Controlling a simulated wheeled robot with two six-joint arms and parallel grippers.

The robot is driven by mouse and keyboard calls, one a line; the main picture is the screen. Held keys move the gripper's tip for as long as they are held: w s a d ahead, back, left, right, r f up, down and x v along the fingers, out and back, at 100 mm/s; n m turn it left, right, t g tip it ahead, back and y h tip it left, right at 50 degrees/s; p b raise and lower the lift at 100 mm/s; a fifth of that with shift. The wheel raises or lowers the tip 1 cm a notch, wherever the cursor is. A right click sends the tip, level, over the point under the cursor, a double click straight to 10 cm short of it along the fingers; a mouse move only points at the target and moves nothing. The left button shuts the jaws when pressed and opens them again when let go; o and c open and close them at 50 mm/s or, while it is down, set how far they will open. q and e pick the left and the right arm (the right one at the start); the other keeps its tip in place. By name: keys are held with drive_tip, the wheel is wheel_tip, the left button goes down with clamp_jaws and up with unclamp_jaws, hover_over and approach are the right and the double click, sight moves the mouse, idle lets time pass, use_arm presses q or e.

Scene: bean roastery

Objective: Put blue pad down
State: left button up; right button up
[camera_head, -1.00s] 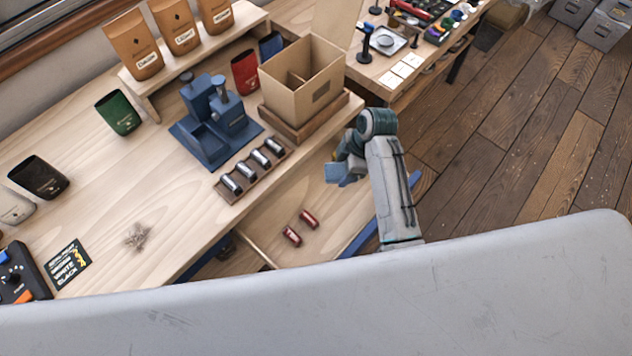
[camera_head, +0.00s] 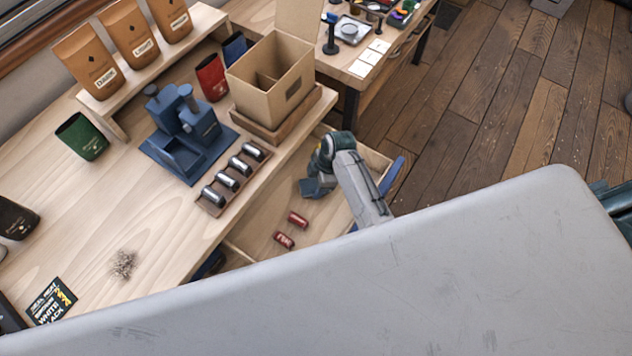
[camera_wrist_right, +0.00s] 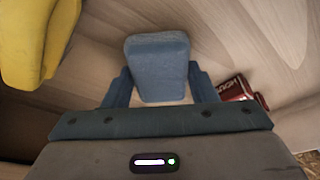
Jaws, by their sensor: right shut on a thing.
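My right gripper (camera_head: 313,188) is low over the open drawer (camera_head: 262,208) below the counter's front edge. In the right wrist view, the gripper (camera_wrist_right: 158,92) is shut on the blue pad (camera_wrist_right: 157,55), a rounded block between its two fingers. Pale wood lies under the pad; I cannot tell whether the pad touches it. In the head view the pad is hard to tell apart from the gripper. My left gripper is not in view.
A yellow object (camera_wrist_right: 35,40) is at the wrist view's upper left. The cardboard box (camera_head: 270,75) and blue machine (camera_head: 185,135) stand on the counter.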

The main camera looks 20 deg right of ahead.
drive_tip(key=shift+f, duration=0.5)
drive_tip(key=o, duration=0.9)
drive_tip(key=shift+f, duration=0.15)
drive_tip(key=b+v, duration=0.2)
drive_tip(key=v, duration=1)
drive_tip(key=shift+r, duration=0.2)
